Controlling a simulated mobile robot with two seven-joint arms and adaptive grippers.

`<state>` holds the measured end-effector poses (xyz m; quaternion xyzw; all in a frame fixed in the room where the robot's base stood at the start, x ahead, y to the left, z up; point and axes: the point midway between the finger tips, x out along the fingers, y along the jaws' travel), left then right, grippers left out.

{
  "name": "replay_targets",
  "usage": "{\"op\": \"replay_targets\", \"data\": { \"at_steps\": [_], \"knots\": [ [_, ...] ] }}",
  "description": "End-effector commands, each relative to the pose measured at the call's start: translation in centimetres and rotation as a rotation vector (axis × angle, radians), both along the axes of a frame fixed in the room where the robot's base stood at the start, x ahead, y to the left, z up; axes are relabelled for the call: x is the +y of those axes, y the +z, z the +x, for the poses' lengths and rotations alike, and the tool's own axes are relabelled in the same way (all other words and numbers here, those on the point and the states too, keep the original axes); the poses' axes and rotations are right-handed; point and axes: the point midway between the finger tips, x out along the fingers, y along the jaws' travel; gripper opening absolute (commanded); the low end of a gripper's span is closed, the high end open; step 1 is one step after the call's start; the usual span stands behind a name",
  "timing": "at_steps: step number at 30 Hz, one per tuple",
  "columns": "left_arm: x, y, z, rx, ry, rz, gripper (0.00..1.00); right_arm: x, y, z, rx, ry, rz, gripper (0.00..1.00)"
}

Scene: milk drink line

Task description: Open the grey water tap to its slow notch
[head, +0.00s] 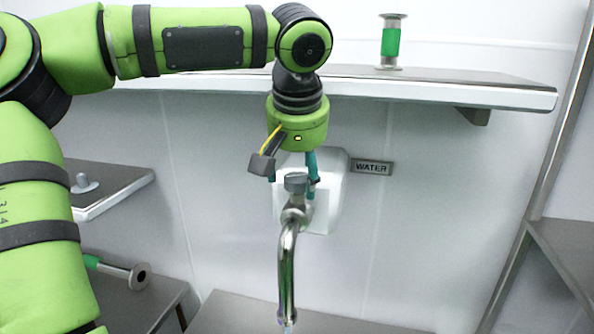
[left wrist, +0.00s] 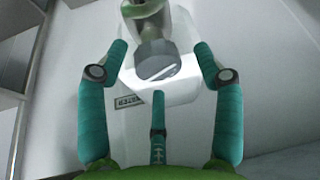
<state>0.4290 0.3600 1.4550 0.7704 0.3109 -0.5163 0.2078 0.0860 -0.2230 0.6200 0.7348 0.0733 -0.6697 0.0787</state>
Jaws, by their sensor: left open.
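The chrome water tap (head: 287,255) stands out from a white wall block beside the WATER sign, its curved spout pointing down. Its grey knob (head: 296,183) is on top. My left gripper (head: 294,170) points down over the knob, its teal fingers partly hidden behind the knob and wrist parts. In the left wrist view, my left gripper (left wrist: 161,50) is open and empty, with the grey knob (left wrist: 157,62) between and beyond its fingertips, seemingly touching neither. The knob's notch marks cannot be made out. A pale bluish bit shows at the spout's mouth; I cannot tell whether it is water.
A wall shelf (head: 450,90) runs behind my left arm, bearing a green-and-metal spool-shaped part (head: 390,43). The WATER sign (head: 372,167) is right of the tap. A lower left shelf (head: 125,180) and a bench (head: 230,315) below the spout are in view. Room right of the tap is free.

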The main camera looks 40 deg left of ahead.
Motion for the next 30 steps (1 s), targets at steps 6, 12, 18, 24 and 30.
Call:
{"op": "replay_targets", "data": {
  "at_steps": [6,12,18,24,30],
  "knots": [
    [-0.7,2.8,-0.7,-0.007,0.000,0.002,0.67,0.0,0.0,-0.1,0.001,0.000,0.000,0.40],
    [-1.8,6.8,-1.8,-0.005,0.001,0.002,0.67,0.0,0.0,-0.1,0.001,0.000,0.001,0.40],
    [-2.6,9.8,-2.8,-0.001,0.002,0.000,0.67,0.0,0.0,-0.1,0.001,0.000,0.001,0.40],
    [-2.9,10.9,-3.2,0.003,0.001,0.000,0.67,0.1,0.0,-0.1,0.001,0.000,0.001,0.40],
    [-2.9,10.9,-3.2,0.002,0.000,-0.001,0.67,0.1,0.0,-0.1,0.001,0.000,0.001,0.40]
  ]
}}
